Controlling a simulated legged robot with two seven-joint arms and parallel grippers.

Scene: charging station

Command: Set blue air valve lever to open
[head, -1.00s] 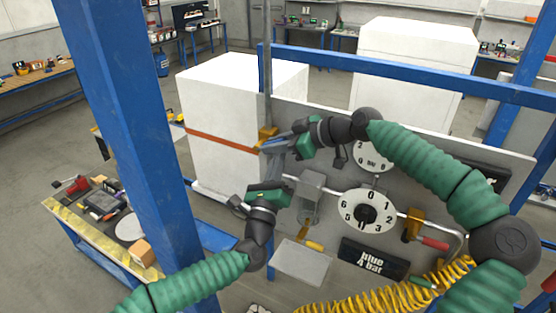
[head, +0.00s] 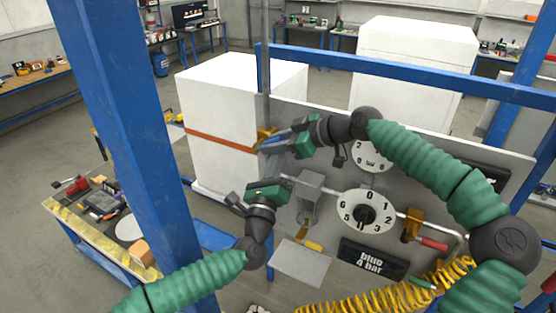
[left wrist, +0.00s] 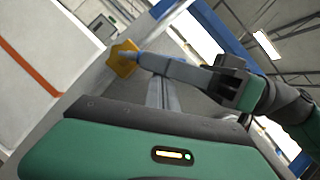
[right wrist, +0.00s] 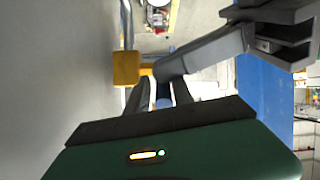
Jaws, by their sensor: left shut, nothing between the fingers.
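The blue air valve lever shows as a small blue strip (head: 273,142) beside its yellow valve body (head: 264,134) at the panel's left edge. The valve body also shows in the right wrist view (right wrist: 126,68), with part of the blue lever (right wrist: 163,95) between my right gripper's fingers. My right gripper (right wrist: 162,86) looks open around the lever; its tips are partly hidden. My left gripper (left wrist: 163,82) is shut and empty. Its grey fingers cross in front of the lever in the right wrist view; I cannot tell whether they touch it.
The grey panel carries a round dial (head: 364,216), a second yellow valve (head: 412,223) with a red lever (head: 434,243), and a "blue 4 bar" sign (head: 371,257). A coiled yellow hose (head: 390,292) hangs below. A blue post (head: 125,120) stands left; a white box (head: 215,110) is behind.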

